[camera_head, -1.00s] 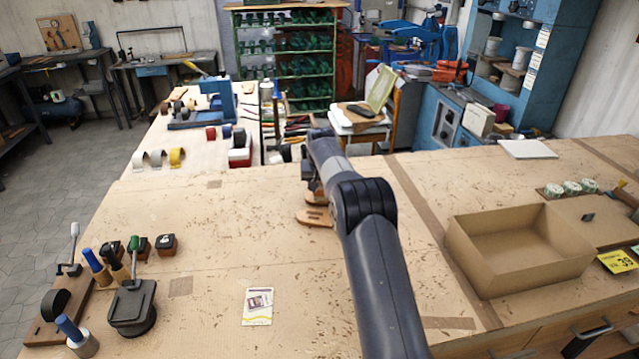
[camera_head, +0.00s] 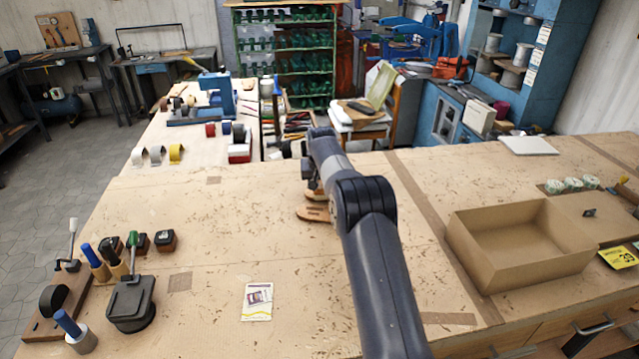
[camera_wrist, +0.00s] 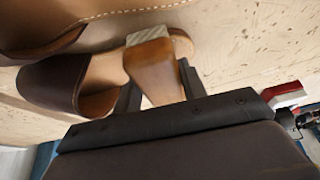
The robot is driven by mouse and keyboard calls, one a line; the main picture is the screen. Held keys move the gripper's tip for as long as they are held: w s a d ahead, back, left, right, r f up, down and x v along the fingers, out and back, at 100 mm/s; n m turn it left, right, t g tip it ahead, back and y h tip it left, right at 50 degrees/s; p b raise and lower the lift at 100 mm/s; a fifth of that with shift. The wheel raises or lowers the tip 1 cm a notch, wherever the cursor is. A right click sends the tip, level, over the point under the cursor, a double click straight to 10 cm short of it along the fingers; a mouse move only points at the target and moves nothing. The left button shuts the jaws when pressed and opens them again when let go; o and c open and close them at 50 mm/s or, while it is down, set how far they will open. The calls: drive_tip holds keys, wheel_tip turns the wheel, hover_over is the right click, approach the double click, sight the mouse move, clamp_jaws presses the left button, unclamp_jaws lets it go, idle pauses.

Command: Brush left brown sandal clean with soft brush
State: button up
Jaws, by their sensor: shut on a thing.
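My gripper (camera_wrist: 158,80) is shut on a wooden brush (camera_wrist: 155,72) with a pale bristle patch (camera_wrist: 148,36), seen in the wrist view. Beside it lies a brown sandal (camera_wrist: 50,84) with a dark strap and a tan insole. The bristle end overlaps this sandal in the picture; I cannot tell whether they touch. A second brown sandal (camera_wrist: 60,28) with light stitching fills the top left, cut off by the frame. In the head view, a sandal (camera_head: 314,214) lies on the bench below my gripper, and my arm hides much of that spot.
An open cardboard box (camera_head: 475,262) stands on the right of the bench (camera_head: 230,215). Brushes, a dark pad (camera_head: 131,303) and small blocks (camera_head: 165,240) stand on the left. A card (camera_head: 257,302) lies near the front. The bench between is mostly clear.

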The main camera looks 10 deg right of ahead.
drive_tip(key=shift+f, duration=0.35)
drive_tip(key=shift+w+r+p, duration=0.1)
drive_tip(key=shift+r+p, duration=0.05)
drive_tip(key=shift+p, duration=0.15)
drive_tip(key=shift+w+r+p, duration=0.1)
drive_tip(key=shift+w+p, duration=0.4)
drive_tip(key=shift+p, duration=0.35)
drive_tip(key=shift+w+d+p, duration=0.1)
drive_tip(key=shift+w+p, duration=0.15)
drive_tip(key=shift+p, duration=0.2)
drive_tip(key=shift+w+f+p, duration=0.2)
drive_tip(key=shift+w+p, duration=0.25)
drive_tip(key=shift+p, duration=0.35)
drive_tip(key=shift+s+f+b, duration=0.1)
drive_tip(key=shift+s+b, duration=0.05)
drive_tip(key=shift+b, duration=0.2)
drive_tip(key=shift+s, duration=0.15)
drive_tip(key=shift+s+b, duration=1)
drive_tip(key=shift+b, duration=0.5)
drive_tip(key=shift+w+p, duration=0.1)
drive_tip(key=shift+p, duration=0.25)
